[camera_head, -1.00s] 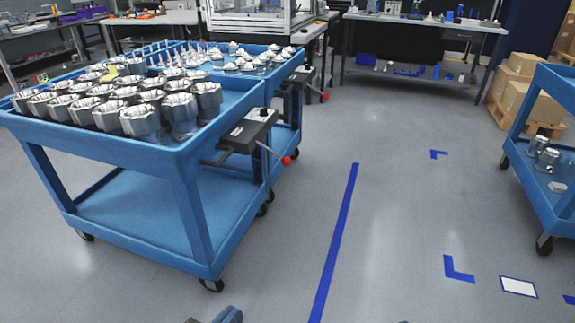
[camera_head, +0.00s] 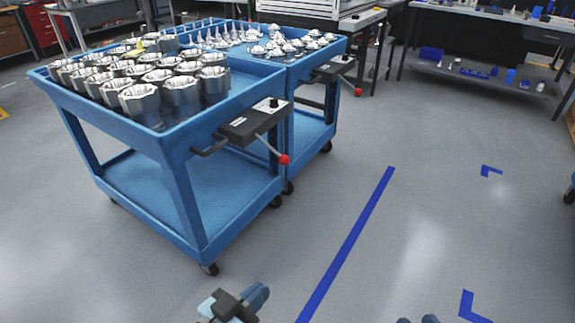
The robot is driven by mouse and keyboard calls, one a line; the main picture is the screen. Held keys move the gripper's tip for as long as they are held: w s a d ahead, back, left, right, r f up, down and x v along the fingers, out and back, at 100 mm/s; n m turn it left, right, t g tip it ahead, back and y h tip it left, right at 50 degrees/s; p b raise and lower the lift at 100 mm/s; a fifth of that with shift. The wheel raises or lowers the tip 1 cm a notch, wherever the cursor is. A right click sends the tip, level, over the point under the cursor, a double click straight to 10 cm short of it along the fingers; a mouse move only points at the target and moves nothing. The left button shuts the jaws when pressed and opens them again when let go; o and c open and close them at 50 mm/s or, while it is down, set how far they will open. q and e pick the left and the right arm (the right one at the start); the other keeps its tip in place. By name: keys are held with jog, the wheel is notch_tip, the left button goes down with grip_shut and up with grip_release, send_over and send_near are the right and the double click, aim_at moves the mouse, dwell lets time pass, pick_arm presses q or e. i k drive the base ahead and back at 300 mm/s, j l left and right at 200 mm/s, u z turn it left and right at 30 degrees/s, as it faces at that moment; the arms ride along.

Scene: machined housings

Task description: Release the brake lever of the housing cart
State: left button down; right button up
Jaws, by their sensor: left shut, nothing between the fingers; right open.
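The housing cart is a blue two-shelf cart (camera_head: 172,143) on casters at left centre, its top tray loaded with several silver housings (camera_head: 180,95). A dark brake box (camera_head: 255,120) sits at its right end. From it a thin metal brake lever (camera_head: 268,145) slopes down to the right, ending in a red knob (camera_head: 284,159). My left gripper (camera_head: 226,304) is low at the bottom edge, shut and empty, apart from the lever and well in front of it. My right gripper (camera_head: 419,320) barely shows at the bottom edge, open; most of it is cut off.
A second blue cart (camera_head: 318,72) with small silver parts stands directly behind, with its own lever and red knob (camera_head: 358,91). Blue tape (camera_head: 350,240) marks the floor. The grey floor right of the carts is clear. Workbenches (camera_head: 480,22) stand at the back.

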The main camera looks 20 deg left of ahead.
aim_at(284, 160)
jog(key=i+l, duration=0.1)
jog(key=l+u, duration=0.1)
jog(key=l, duration=0.2)
jog(key=i+j, duration=0.65)
jog(key=i, duration=0.3)
